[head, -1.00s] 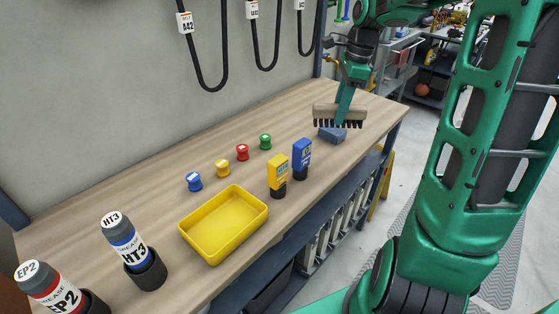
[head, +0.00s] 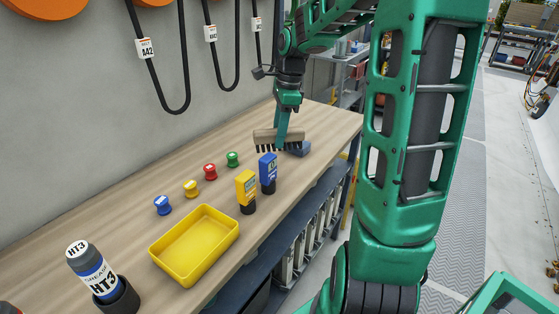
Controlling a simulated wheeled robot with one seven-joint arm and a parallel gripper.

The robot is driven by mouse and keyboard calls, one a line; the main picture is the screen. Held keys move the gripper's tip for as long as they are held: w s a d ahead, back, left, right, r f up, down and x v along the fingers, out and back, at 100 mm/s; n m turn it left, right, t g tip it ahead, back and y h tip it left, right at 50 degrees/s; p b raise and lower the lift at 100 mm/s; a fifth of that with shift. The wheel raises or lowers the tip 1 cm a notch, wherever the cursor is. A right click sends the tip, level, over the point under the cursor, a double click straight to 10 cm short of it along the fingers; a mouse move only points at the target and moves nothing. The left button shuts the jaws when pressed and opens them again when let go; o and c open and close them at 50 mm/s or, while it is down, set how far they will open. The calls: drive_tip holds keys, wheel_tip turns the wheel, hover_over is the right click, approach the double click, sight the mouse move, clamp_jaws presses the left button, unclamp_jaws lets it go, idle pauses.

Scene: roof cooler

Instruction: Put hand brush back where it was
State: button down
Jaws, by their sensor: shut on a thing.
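The hand brush (head: 268,138) has a pale wooden back and dark bristles that point down. It is near the far right end of the wooden workbench (head: 150,222). My gripper (head: 284,136) reaches down from above and is shut on the brush; its fingertips are partly hidden. The bristles are close to the bench top, and I cannot tell whether they touch it.
A grease tube (head: 96,274) stands in a black cup at front left. Belts (head: 183,75) hang on the wall.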

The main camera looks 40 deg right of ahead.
drive_tip(key=shift+f, duration=3.75)
drive_tip(key=c, duration=1.3)
unclamp_jaws()
drive_tip(key=shift+f, duration=0.1)
drive_tip(key=r, duration=0.4)
drive_tip(key=d+r, duration=0.1)
drive_tip(key=r, duration=0.7)
drive_tip(key=shift+s+d, duration=0.3)
drive_tip(key=shift+s, duration=0.1)
drive_tip(key=s+a+f+n, duration=0.1)
drive_tip(key=s+f+n, duration=0.1)
drive_tip(key=s+n, duration=0.3)
drive_tip(key=s+a+f+n+h, duration=0.1)
drive_tip(key=s+n, duration=0.5)
drive_tip(key=s, duration=0.7)
drive_tip(key=s+a+f+n+g, duration=0.1)
drive_tip(key=s+n, duration=0.4)
drive_tip(key=s, duration=0.5)
drive_tip(key=shift+a+f+n, duration=0.1)
drive_tip(key=shift+f+n, duration=0.2)
drive_tip(key=shift+f, duration=0.55)
